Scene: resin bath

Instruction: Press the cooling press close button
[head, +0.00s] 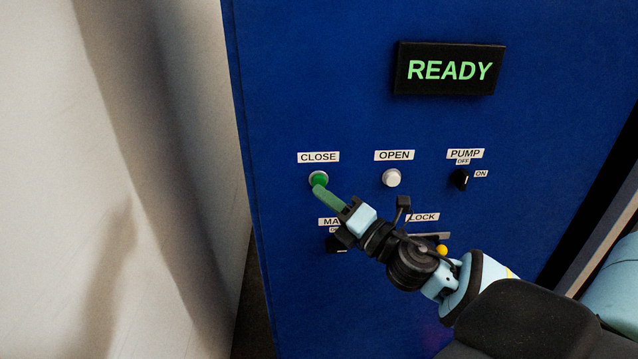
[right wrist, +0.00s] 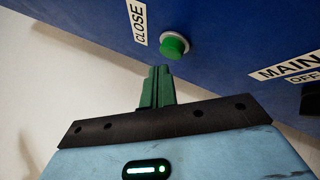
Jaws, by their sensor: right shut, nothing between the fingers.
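The green close button (head: 319,178) sits in a light ring under the CLOSE label (head: 318,157) on the blue panel. In the right wrist view the button (right wrist: 174,46) stands out from the panel just beyond the fingertips. My right gripper (head: 319,190) is shut and empty, with its green fingers pointing at the button. In the head view the tips overlap the button's lower edge. In the right wrist view the fingers (right wrist: 158,72) end a little short of the button, with a small gap showing. My left gripper is not in view.
The blue panel (head: 320,80) carries a display (head: 449,69) reading READY. A white OPEN button (head: 391,177) and a black PUMP knob (head: 459,180) lie to the right. The MAIN switch (head: 336,244) is below, partly covered by my arm. A pale wall (head: 90,200) stands left.

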